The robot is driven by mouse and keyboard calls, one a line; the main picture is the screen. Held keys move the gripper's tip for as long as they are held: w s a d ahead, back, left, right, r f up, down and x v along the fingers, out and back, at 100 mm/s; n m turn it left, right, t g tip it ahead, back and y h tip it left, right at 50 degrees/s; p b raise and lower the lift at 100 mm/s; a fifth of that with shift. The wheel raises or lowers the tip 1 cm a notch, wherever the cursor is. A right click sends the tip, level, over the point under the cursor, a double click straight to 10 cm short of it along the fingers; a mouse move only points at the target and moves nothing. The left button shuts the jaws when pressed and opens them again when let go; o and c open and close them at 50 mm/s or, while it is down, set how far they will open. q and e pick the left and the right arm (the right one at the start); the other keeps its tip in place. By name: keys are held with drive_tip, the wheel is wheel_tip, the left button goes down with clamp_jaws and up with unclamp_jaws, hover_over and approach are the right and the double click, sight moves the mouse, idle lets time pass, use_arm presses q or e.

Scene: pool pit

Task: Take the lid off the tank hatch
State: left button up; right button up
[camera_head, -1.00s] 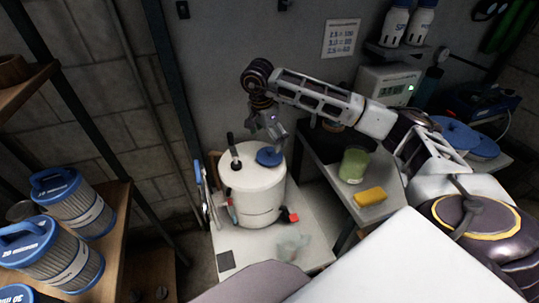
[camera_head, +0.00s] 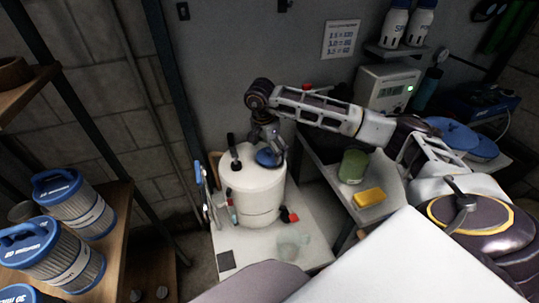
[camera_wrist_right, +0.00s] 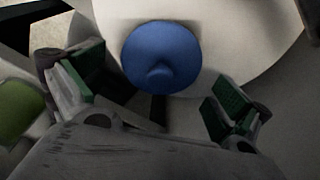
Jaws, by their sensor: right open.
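The white tank (camera_head: 258,198) stands upright on a light bench. Its blue round lid (camera_head: 268,158) sits on top, towards the right side of the tank's top. In the right wrist view the lid (camera_wrist_right: 161,58) shows a small knob, just ahead of and between the fingers. My right gripper (camera_head: 268,146) points down over the lid and hides part of it. In the right wrist view the right gripper (camera_wrist_right: 158,103) is open, its green pads wide apart on either side, with nothing between them. Whether the fingers touch the tank top cannot be told. My left gripper is not in view.
A black handle (camera_head: 234,152) stands up on the tank top beside the lid. A green jar (camera_head: 353,166) and a yellow sponge (camera_head: 369,197) are on the side table at right. Blue-capped filter cartridges (camera_head: 62,255) fill the left shelf. A crumpled clear item (camera_head: 293,246) lies on the bench front.

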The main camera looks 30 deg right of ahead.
drive_tip(key=shift+f, duration=0.45)
